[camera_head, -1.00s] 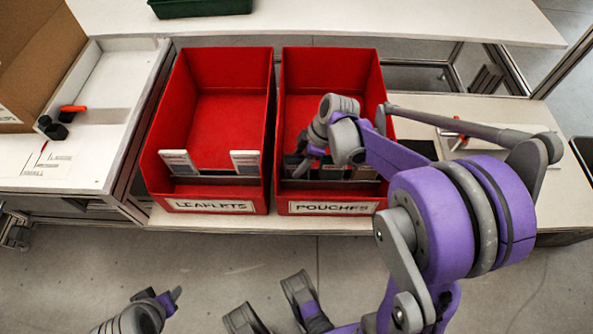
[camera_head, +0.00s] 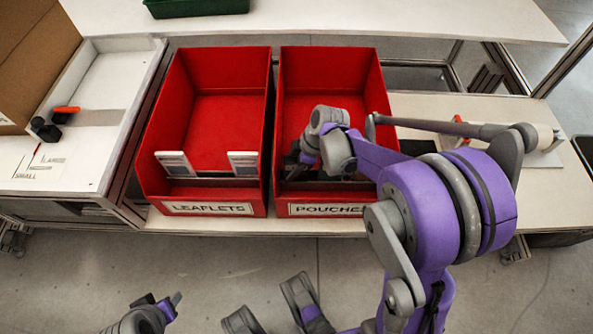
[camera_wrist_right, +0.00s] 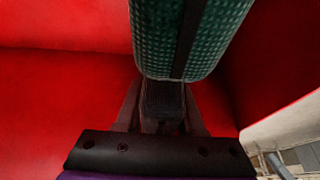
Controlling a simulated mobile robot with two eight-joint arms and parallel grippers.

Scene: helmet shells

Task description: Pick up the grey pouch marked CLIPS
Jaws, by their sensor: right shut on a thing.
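My right gripper (camera_head: 300,165) reaches into the red bin marked POUCHES (camera_head: 325,209), near its left wall. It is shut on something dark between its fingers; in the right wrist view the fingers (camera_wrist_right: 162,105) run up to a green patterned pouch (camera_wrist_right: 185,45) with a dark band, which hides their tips. I see no CLIPS lettering, and I cannot tell whether the grey pouch is the thing held. My wrist and arm cover much of the bin's front in the head view. My left gripper (camera_head: 170,302) is low at the left, away from the bins; its jaws are unclear.
A red bin marked LEAFLETS (camera_head: 210,208) stands left of the POUCHES bin, with two light cards (camera_head: 175,163) near its front. A white tray (camera_head: 75,150) holds small black and orange items at left. A green bin (camera_head: 195,8) sits on the back shelf.

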